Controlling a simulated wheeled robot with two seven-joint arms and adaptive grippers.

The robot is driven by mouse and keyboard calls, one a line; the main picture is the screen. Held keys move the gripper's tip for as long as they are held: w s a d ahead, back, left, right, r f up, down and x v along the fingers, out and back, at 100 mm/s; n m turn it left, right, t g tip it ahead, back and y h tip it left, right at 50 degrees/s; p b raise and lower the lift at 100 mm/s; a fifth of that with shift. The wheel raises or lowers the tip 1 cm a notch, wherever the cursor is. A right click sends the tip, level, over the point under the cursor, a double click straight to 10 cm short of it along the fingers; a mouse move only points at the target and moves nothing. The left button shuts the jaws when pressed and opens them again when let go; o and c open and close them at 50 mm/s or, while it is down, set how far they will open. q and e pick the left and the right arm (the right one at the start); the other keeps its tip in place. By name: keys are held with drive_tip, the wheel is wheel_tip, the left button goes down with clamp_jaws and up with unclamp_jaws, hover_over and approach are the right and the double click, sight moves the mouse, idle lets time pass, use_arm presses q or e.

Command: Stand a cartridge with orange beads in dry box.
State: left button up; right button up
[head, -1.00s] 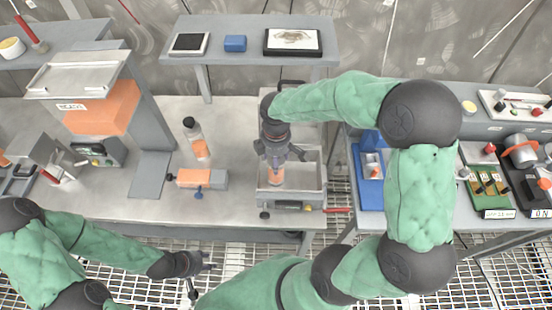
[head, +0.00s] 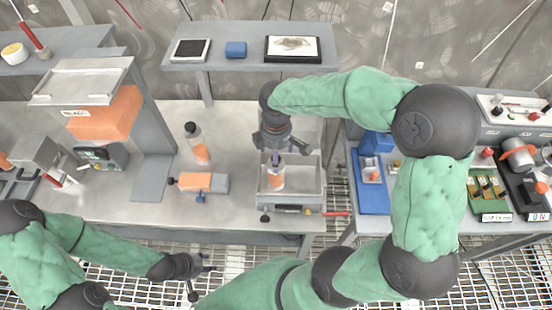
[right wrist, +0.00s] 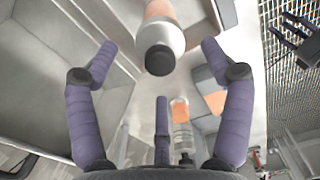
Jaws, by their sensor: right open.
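A clear cartridge with orange beads (head: 273,184) stands in the grey open-topped dry box (head: 320,178), near its left side. Its upper end is partly hidden behind my right gripper's finger. In the right wrist view this cartridge (right wrist: 160,35) shows its dark cap, apart from the fingers. My right gripper (head: 278,152) is open and empty just above it. A second cartridge with orange beads (head: 197,143) and a dark cap is on the bench left of the box; it also shows in the right wrist view (right wrist: 181,125). My left gripper (head: 200,274) is open and empty in front of the bench.
A blue tray (head: 370,190) is on the right table. A red handle (head: 336,213) sticks out by the box's front. A shelf (head: 250,58) stands behind.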

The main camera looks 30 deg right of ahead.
wheel_tip(320, 180, up, 7)
drive_tip(key=shift+f+p, duration=0.2)
drive_tip(key=shift+p, duration=0.4)
